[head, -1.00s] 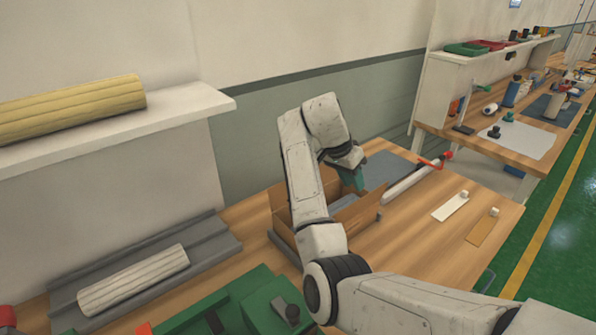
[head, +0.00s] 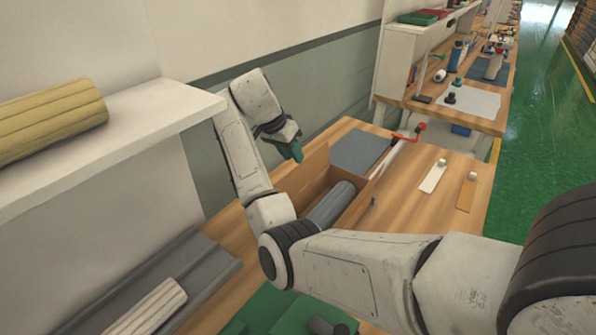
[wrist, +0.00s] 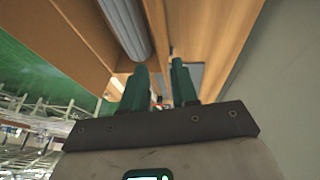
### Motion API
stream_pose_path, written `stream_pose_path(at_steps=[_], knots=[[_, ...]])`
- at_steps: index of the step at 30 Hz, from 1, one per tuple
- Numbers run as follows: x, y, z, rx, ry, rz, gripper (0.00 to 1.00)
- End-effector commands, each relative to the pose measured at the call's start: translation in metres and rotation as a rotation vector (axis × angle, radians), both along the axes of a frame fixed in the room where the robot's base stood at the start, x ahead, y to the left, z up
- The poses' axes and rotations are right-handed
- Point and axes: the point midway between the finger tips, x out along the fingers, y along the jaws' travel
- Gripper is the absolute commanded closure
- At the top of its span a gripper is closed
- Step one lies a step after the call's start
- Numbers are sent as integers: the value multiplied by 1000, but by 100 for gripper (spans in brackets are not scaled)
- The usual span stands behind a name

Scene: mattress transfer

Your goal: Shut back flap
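A brown cardboard box (head: 352,217) stands on the wooden bench, open at the top, with a grey ribbed roll (head: 331,204) lying inside. Its back flap (head: 304,172) stands up on the wall side. My gripper (head: 297,153), with green fingers, is raised at the wall side of the box, close behind and above that flap; I cannot tell whether it touches. In the wrist view the two fingers (wrist: 158,68) are apart with nothing seen between them. The roll (wrist: 127,28) and box side (wrist: 75,35) also show there. My forearm hides the near end of the box.
A grey mat (head: 362,152) and a long bar with a red clamp (head: 409,134) lie beyond the box. White (head: 433,177) and tan (head: 466,193) strips lie right. A shelf with a yellow roll (head: 45,120) overhangs left. A pale roll (head: 146,308) lies in a grey tray.

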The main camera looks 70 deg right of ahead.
Motion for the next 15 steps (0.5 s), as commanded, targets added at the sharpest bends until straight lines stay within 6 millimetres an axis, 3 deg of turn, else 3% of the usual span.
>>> stream_pose_path(at_steps=[7,15], knots=[[-12,-15,-41,3,3,0,71],[-18,-24,-67,1,1,0,71]])
